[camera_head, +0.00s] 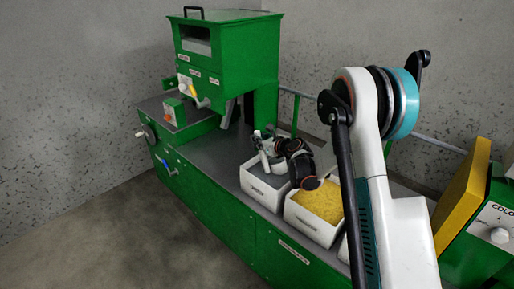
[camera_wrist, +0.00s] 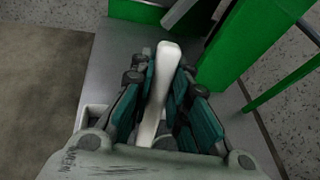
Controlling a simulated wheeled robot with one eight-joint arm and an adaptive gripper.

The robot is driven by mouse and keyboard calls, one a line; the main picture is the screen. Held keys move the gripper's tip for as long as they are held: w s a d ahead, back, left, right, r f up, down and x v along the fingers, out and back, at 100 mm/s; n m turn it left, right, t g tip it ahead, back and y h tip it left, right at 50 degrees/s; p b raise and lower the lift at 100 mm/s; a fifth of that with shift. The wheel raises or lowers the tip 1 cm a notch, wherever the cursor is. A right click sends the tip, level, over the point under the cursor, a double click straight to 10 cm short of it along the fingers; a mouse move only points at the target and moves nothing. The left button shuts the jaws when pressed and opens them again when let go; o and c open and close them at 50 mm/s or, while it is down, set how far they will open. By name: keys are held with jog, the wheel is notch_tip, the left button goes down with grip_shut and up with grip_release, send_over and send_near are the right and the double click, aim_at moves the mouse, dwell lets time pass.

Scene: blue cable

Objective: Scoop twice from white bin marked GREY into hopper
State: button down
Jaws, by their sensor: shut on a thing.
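My gripper (camera_wrist: 166,78) is shut on a white scoop (camera_wrist: 168,56). Its dark teal fingers press on both sides of the long handle in the wrist view. In the head view my gripper and the white scoop (camera_head: 265,147) are over the left white bin (camera_head: 262,193), which holds grey material. The bin's label is too small to read. The scoop's bowl is hidden, so I cannot tell whether it is in the material or loaded. The green hopper (camera_head: 250,52) stands behind and left of the bin, with a window in its front.
A white bin of yellow material (camera_head: 320,203) stands right of the grey one. Another white bin (camera_head: 343,250) is partly hidden by my arm. The grey bench top (camera_head: 222,150) is clear between hopper and bins. A green post and rail (camera_head: 296,115) run behind.

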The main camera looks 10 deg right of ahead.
jog(key=s+d+r+t+y+p, duration=0.1)
jog(key=s+d+r+p, duration=0.1)
jog(key=r, duration=0.5)
jog(key=s+d+r+t+p, duration=0.1)
jog(key=s+d+r+t, duration=0.1)
jog(key=r, duration=0.6)
jog(key=shift+s+m+y+p, duration=0.35)
jog(key=shift+s+m+y, duration=0.05)
jog(key=shift+s, duration=0.2)
jog(key=shift+a+r+t, duration=0.1)
jog(key=shift+a+t, duration=0.05)
jog(key=shift+t, duration=0.15)
dwell(0.4)
